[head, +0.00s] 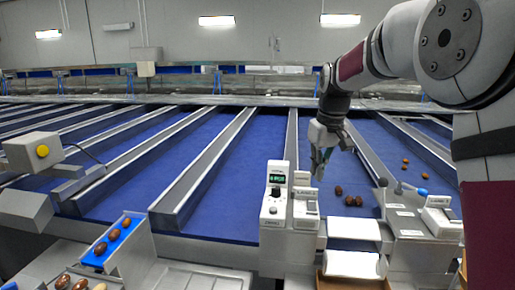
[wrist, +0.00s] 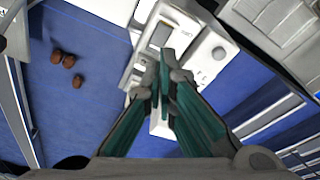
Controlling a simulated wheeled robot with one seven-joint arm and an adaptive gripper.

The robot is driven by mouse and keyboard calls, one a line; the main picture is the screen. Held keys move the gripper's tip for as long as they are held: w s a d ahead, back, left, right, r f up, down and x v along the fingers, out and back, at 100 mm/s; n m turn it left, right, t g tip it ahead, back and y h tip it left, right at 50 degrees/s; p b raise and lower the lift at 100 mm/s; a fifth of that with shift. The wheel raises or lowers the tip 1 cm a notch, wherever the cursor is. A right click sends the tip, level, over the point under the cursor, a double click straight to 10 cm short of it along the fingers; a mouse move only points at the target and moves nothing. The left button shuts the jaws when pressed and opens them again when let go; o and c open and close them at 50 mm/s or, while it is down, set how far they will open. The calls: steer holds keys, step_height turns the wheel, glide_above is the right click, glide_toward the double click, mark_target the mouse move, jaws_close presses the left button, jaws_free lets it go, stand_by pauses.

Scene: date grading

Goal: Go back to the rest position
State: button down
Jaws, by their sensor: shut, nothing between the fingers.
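My gripper (head: 322,160) hangs from my arm at the right of the head view, above the blue sorting belt. In the wrist view my gripper (wrist: 165,85) has its teal fingers together at the tips, with nothing held. It is above and behind a white control box (head: 276,205) with a green display. The control box also shows below the fingers in the wrist view (wrist: 160,35). Several brown dates (head: 349,200) lie on the belt to the right of the gripper; they also show at the left of the wrist view (wrist: 68,60).
A blue-lined chute (head: 118,238) with several dates stands at the front left. Raised grey dividers (head: 210,165) split the blue belt into lanes. A machine with a blue knob (head: 421,191) stands at the right. The lanes left of my gripper are clear.

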steer(key=s+r+m+t, duration=0.1)
steer(key=s+r, duration=0.3)
steer(key=s, duration=0.4)
steer(key=s+r+m+t, duration=0.1)
steer(key=s+r, duration=0.2)
steer(key=s, duration=0.6)
steer(key=s+f, duration=0.2)
steer(key=s, duration=0.7)
steer(key=s+f+m+t, duration=0.1)
steer(key=s+f, duration=0.2)
steer(key=s, duration=0.6)
steer(key=shift+s, duration=0.3)
steer(key=shift+w, duration=0.1)
